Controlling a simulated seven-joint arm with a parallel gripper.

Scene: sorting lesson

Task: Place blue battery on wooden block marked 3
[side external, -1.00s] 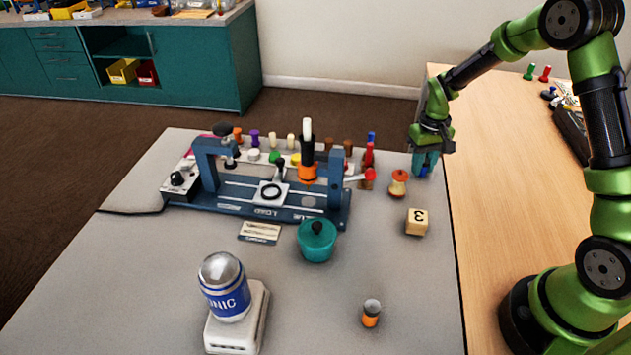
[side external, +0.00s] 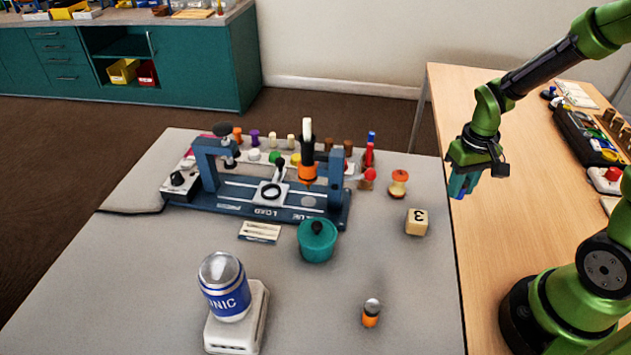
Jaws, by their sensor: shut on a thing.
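My gripper (side external: 463,190) is shut on a small blue thing, which looks like the blue battery (side external: 461,184). The fingers hide much of it. The gripper points down and is in the air near the right edge of the grey table, up and to the right of the block in the picture. The wooden block marked 3 (side external: 416,222) is a pale cube on the grey table near that edge. Its 3 appears turned over in this view. Nothing lies on top of the block.
An apple-core-like object (side external: 399,183) stands just behind the block. A teal pot (side external: 317,240) and a blue clamp fixture (side external: 260,205) are to the left. An orange and silver cylinder (side external: 371,313) stands in front. The table between block and cylinder is clear.

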